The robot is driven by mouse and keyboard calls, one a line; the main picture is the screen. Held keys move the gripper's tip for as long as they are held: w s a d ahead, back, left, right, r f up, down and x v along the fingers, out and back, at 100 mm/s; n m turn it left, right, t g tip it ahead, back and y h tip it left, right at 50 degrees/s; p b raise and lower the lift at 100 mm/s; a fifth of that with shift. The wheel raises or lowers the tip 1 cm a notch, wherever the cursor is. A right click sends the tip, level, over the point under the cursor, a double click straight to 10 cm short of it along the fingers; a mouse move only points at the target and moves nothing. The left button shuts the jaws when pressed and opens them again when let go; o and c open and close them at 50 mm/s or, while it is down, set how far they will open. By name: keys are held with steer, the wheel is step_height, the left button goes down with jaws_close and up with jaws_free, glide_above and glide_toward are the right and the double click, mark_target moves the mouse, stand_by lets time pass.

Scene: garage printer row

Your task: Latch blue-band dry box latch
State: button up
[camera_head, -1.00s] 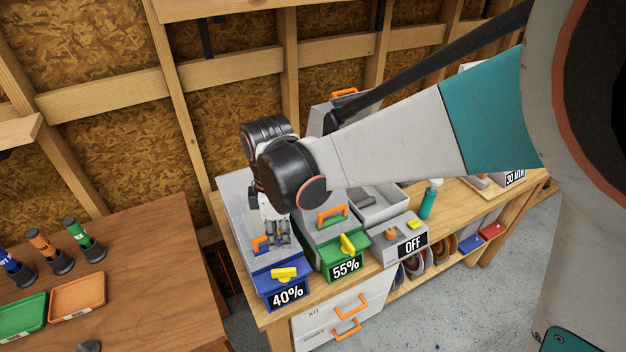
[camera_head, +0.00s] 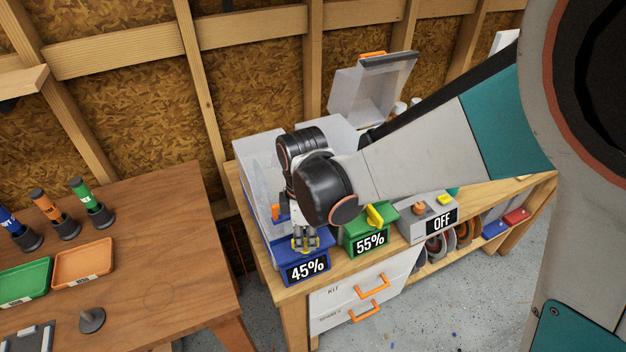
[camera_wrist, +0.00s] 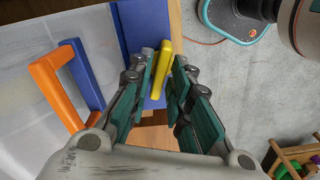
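The blue-band dry box (camera_head: 254,165) is a translucent box at the left end of the wooden bench. Its blue front band (camera_head: 318,244) carries a display reading 45%. In the wrist view its yellow latch (camera_wrist: 162,66) stands on the blue band (camera_wrist: 133,28), between my fingertips. The orange handle (camera_wrist: 58,82) is left of my fingers there. My gripper (camera_head: 306,244) points down at the front of the blue band. It is open in the wrist view (camera_wrist: 163,58), one finger on each side of the latch; contact is unclear. In the head view the fingers partly cover the latch.
A green-band box (camera_head: 386,232) reading 55%, with a yellow latch, stands close to the right. Beyond it is a grey unit marked OFF (camera_head: 425,222). A box with a raised lid (camera_head: 372,90) stands behind my arm. A brown table (camera_head: 150,270) is at left.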

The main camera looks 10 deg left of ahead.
steer(key=shift+f, duration=0.3)
steer(key=shift+c, duration=0.5)
jaws_close()
steer(key=m+b, duration=0.1)
steer(key=m, duration=0.9)
steer(key=shift+m+b, duration=0.35)
steer(key=shift+m, duration=1.55)
